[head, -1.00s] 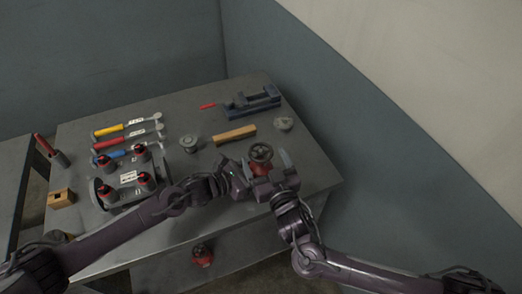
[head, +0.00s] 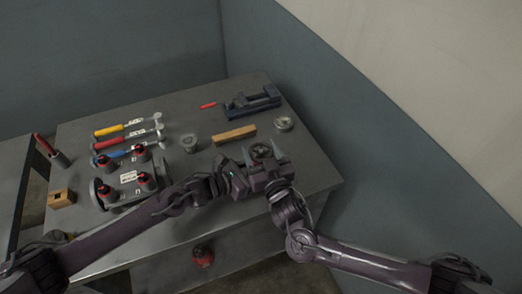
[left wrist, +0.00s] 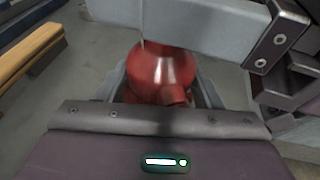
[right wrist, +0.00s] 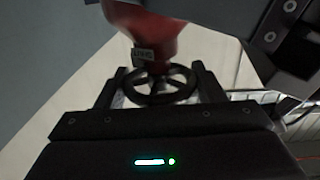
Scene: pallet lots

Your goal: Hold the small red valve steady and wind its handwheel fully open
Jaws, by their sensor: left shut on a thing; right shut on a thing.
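The small red valve stands near the table's right front; in the head view its dark handwheel (head: 261,151) shows between the fingers of my right gripper (head: 264,156), and its body is mostly hidden. In the left wrist view the red valve body (left wrist: 162,72) sits between the fingers of my left gripper (left wrist: 163,85), which is shut on it. In the right wrist view the spoked handwheel (right wrist: 160,88) lies between the fingers of my right gripper, which is shut on it.
A dark blue vise (head: 252,103), a wooden bar (head: 234,134) and two round metal pieces (head: 189,142) (head: 284,123) lie behind. Wrenches (head: 125,130) and a rack with red-topped items (head: 128,178) fill the left. Another red valve (head: 203,255) is below the tabletop.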

